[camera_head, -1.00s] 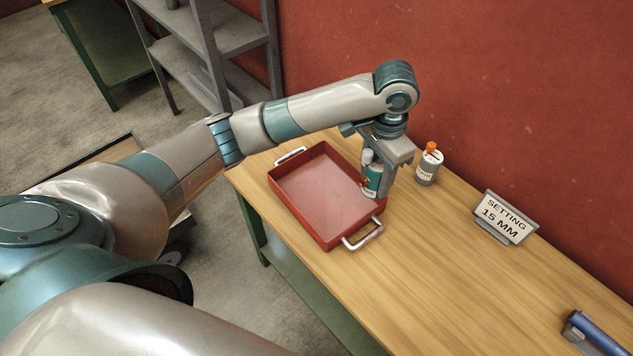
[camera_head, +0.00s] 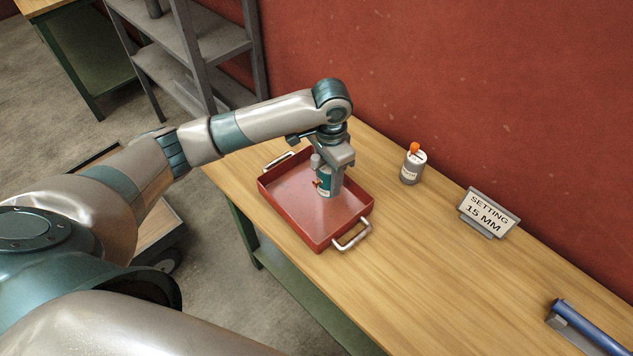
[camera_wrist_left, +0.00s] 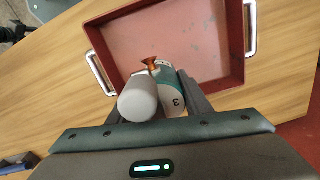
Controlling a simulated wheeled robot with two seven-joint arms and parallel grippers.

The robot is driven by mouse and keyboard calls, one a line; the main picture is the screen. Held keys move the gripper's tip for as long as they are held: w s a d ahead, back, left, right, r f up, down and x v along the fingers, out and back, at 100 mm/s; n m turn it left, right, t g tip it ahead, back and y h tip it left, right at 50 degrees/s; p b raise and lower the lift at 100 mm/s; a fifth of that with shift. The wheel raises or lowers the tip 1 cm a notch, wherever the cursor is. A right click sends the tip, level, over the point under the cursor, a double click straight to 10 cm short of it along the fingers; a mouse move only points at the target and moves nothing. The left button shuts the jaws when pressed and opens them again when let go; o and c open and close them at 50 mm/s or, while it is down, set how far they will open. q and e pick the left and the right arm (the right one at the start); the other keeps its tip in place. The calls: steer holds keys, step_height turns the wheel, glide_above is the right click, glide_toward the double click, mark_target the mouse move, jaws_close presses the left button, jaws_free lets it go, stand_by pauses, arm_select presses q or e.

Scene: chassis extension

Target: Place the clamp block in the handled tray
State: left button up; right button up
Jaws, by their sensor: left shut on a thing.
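The red handled tray (camera_head: 290,207) lies on the wooden bench, with a metal handle at each end. It also shows in the left wrist view (camera_wrist_left: 205,35). My left gripper (camera_head: 331,186) points down over the tray's right part and is shut on the clamp block (camera_head: 325,183), a teal and whitish rounded piece with an orange knob. In the left wrist view, the clamp block (camera_wrist_left: 170,98) sits between the fingers, with a dark "3" on its label. I cannot tell whether its underside touches the tray floor. My right gripper is not in view.
A white and grey bottle with an orange top (camera_head: 412,166) stands right of the tray. A sign reading "SETTING 15 MM" (camera_head: 488,212) and a blue cylinder on a holder (camera_head: 590,325) are further right. A red wall backs the bench; bare wood lies in front of the sign.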

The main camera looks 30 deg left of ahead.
arm_select(q)
steer(key=a+f, duration=0.2)
steer(key=a, duration=0.1)
steer(key=shift+w+a+p, duration=0.1)
steer(key=shift+p, duration=0.25)
steer(key=shift+f, duration=0.3)
step_height(320, 180, down, 3)
steer(key=shift+r+p, duration=0.1)
steer(key=shift+p, duration=0.7)
steer(key=shift+f, duration=0.25)
steer(key=o, duration=1.1)
steer(key=shift+f, duration=0.15)
steer(key=shift+o, duration=0.2)
